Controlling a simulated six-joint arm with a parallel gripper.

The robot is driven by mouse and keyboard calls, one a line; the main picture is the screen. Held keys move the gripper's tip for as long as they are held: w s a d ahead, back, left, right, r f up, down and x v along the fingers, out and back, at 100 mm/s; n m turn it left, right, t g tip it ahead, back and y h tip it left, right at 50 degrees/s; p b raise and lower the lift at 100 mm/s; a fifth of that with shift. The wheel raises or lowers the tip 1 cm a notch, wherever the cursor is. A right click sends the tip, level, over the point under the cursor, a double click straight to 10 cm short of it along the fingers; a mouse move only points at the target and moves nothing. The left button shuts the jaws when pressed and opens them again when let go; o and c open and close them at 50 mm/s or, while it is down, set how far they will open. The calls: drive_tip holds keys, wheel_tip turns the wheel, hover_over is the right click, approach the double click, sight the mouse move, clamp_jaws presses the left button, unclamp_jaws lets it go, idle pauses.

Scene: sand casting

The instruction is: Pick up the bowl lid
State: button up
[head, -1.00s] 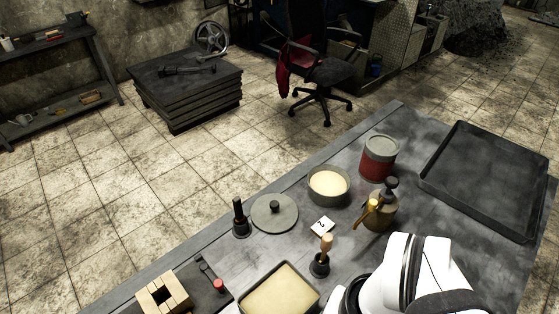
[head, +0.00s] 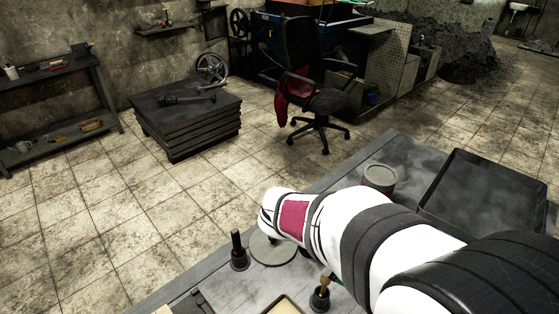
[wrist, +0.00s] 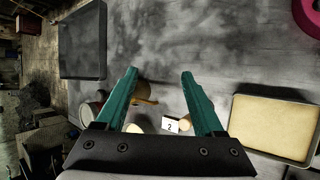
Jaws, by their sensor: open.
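The bowl lid (head: 268,254) is a flat grey disc lying on the dark workbench. In the head view my arm crosses in front of its upper part and hides its knob. I cannot make out the lid in the wrist view. My gripper (wrist: 160,74) is open and empty, its two teal fingers spread above the bench. My gripper's fingers are hidden in the head view. The round bowl of pale sand is hidden by my arm in the head view.
A black-handled tool (head: 238,252) stands left of the lid. A wooden-handled tool (head: 320,295) stands at the front. A can (head: 379,178) and a large black tray (head: 500,185) are behind my arm. A sand-filled box (wrist: 270,124) and a card marked 2 (wrist: 171,126) lie on the bench.

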drive_tip(key=w+a+f+n+t+h, duration=0.2)
drive_tip(key=w+a+f+n+t, duration=0.15)
drive_tip(key=w+a+n, duration=0.35)
drive_tip(key=n+t+y, duration=0.5)
drive_tip(key=n+t, duration=0.3)
drive_tip(key=n, duration=0.9)
approach(273, 241)
drive_tip(key=x, duration=1.1)
drive_tip(key=shift+w+a+r, duration=0.2)
drive_tip(key=shift+w+r, duration=0.1)
clamp_jaws()
